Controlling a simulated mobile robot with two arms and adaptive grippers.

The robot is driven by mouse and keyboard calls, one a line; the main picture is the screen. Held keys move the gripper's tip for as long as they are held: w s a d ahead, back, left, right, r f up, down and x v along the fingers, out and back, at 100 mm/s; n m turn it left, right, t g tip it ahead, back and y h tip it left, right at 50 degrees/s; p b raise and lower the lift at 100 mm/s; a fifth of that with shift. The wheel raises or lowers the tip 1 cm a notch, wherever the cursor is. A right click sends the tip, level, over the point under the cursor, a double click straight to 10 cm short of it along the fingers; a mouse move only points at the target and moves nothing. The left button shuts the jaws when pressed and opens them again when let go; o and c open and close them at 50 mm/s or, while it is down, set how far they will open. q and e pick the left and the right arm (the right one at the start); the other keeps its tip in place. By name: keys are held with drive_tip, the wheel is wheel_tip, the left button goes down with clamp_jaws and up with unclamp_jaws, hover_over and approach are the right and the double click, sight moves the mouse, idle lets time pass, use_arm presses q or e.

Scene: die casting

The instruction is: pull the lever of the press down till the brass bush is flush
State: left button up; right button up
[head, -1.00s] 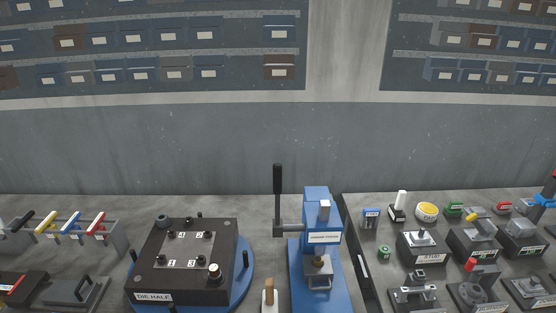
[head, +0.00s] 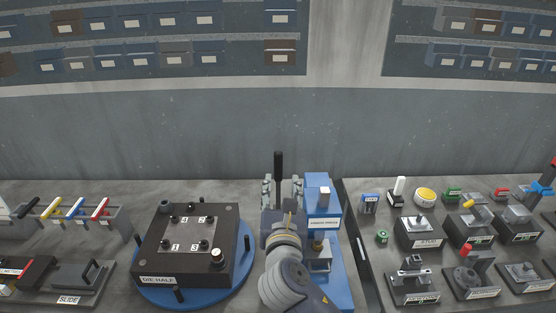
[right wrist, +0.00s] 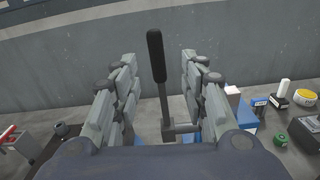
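The blue press (head: 342,268) stands on the bench right of centre. Its black-gripped lever (head: 278,165) stands upright on its left side; the lever (right wrist: 156,58) also shows in the right wrist view. A small brass-coloured part, seemingly the bush (head: 318,245), sits low on the press front; how far it is seated cannot be told. My right gripper (head: 282,182) is open, with its fingers on either side of the lever and gaps to it in the right wrist view (right wrist: 158,65). My right wrist hides the lever's lower end in the head view. My left gripper is out of view.
A black die half (head: 155,245) on a blue round base stands left of the press. Coloured-handled tools (head: 78,208) hang at far left. Several fixtures and buttons, including a yellow button (head: 425,195), crowd the right. A grey wall (head: 180,135) closes off the back.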

sight(278, 163)
drive_tip(key=shift+n, duration=0.4)
drive_tip(key=w+p, duration=0.1)
drive_tip(key=w, duration=0.6)
drive_tip(key=w+p, duration=0.1)
drive_tip(key=w, duration=0.3)
drive_tip(key=shift+a+r+p, duration=0.25)
drive_tip(key=shift+r+p, duration=0.1)
clamp_jaws()
